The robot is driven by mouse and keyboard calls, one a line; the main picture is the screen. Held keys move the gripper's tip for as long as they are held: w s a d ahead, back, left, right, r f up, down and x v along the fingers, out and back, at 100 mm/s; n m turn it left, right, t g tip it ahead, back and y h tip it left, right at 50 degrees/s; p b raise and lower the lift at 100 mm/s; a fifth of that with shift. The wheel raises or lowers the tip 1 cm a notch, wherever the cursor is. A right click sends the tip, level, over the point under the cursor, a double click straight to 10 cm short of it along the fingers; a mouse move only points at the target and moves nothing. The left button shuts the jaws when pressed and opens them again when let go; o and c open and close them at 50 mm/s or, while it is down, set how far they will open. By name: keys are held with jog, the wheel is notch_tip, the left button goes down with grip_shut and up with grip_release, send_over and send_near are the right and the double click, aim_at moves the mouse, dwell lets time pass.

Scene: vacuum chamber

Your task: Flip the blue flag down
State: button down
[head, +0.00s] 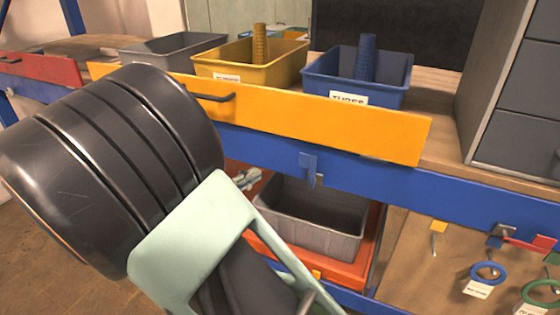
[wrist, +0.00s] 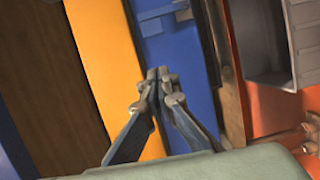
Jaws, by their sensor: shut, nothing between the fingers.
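A small blue flag-like tab (head: 308,164) is on the front of the blue beam (head: 380,183), below the yellow drawer front. A blue tab (wrist: 180,10) also shows on the beam at the top of the wrist view. My gripper (head: 246,180) is left of this tab in the head view, apart from it. In the wrist view my gripper's fingertips (wrist: 160,76) are together and empty, in front of the blue beam. My arm hides part of the beam's left side in the head view.
The yellow drawer front (head: 330,121) with a black handle is just above the beam. A blue bin (head: 385,95) and yellow bin (head: 225,67) stand above. A grey bin (head: 310,225) sits below in an orange tray. Coloured hooks and a blue ring (head: 487,271) are at lower right.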

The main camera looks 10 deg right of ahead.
aim_at(308, 168)
jog(key=shift+a+f+t, duration=0.2)
jog(key=shift+a+t, duration=0.2)
jog(key=shift+a, duration=0.5)
jog(key=shift+w, duration=0.1)
jog(key=w+d, duration=0.1)
jog(key=d, duration=0.2)
jog(key=w+d, duration=0.1)
jog(key=d, duration=0.3)
jog(key=w+d, duration=0.2)
jog(key=d, duration=0.2)
